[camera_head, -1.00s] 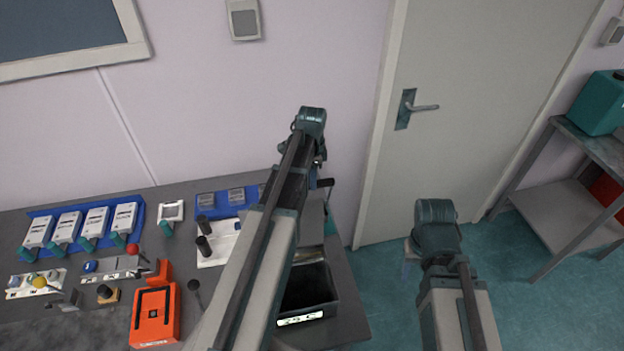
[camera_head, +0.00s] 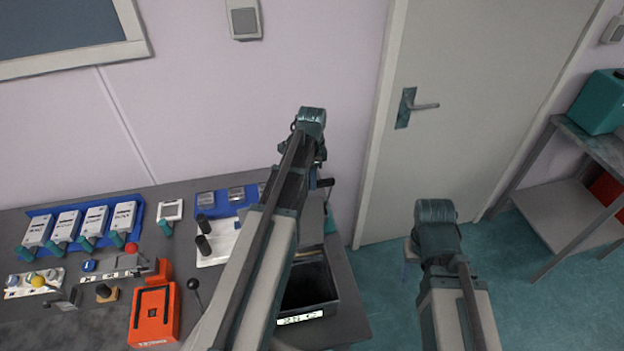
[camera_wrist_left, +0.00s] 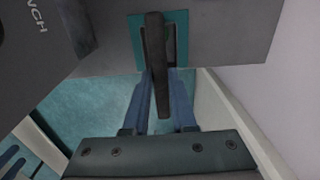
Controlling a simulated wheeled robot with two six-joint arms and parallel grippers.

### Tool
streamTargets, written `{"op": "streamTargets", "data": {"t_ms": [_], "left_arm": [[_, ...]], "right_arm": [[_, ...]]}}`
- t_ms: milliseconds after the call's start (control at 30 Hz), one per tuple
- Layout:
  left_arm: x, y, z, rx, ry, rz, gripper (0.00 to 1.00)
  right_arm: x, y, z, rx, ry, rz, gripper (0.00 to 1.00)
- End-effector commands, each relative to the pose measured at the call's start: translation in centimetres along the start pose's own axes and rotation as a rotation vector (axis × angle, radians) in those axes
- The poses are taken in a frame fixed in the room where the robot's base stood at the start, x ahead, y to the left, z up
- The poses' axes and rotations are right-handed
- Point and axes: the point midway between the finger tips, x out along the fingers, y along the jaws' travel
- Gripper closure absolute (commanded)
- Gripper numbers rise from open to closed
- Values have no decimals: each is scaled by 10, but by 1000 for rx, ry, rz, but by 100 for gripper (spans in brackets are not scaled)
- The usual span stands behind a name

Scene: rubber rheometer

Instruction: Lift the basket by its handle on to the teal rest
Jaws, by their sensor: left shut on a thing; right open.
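My left gripper (camera_wrist_left: 163,80) is shut on a dark bar, seemingly the handle (camera_wrist_left: 158,55), with one blue finger on each side in the left wrist view. The bar reaches over a teal square frame (camera_wrist_left: 136,30) with a dark middle, which looks like the teal rest. I cannot tell whether the bar touches it. The basket's body cannot be made out; my left arm covers much of that spot in the head view. A black bar end (camera_head: 325,183) shows beside my left wrist there. My right gripper (camera_head: 410,252) is open, over the floor, its fingers mostly hidden.
A dark open bin (camera_head: 312,284) with a white label stands at the table's right end. An orange device (camera_head: 154,316) and a blue rack (camera_head: 60,213) of several white units are further left. The door (camera_head: 465,120) is behind; a shelf (camera_head: 570,220) stands right.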

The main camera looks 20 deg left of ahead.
Motion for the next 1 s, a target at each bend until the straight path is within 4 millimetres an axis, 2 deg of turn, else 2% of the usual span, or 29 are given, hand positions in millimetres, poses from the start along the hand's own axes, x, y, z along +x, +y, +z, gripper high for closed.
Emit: {"op": "streamTargets", "data": {"t_ms": [633,667,800,833,1000], "left_arm": [[8,0,0,0,0,0,100],[7,0,0,0,0,0,70],[7,0,0,0,0,0,45],[7,0,0,0,0,0,40],[7,0,0,0,0,0,40]], "right_arm": [[8,-1,0,0,0,0,50],[7,-1,0,0,0,0,50],[7,-1,0,0,0,0,50],[7,-1,0,0,0,0,50],[7,-1,0,0,0,0,50]]}}
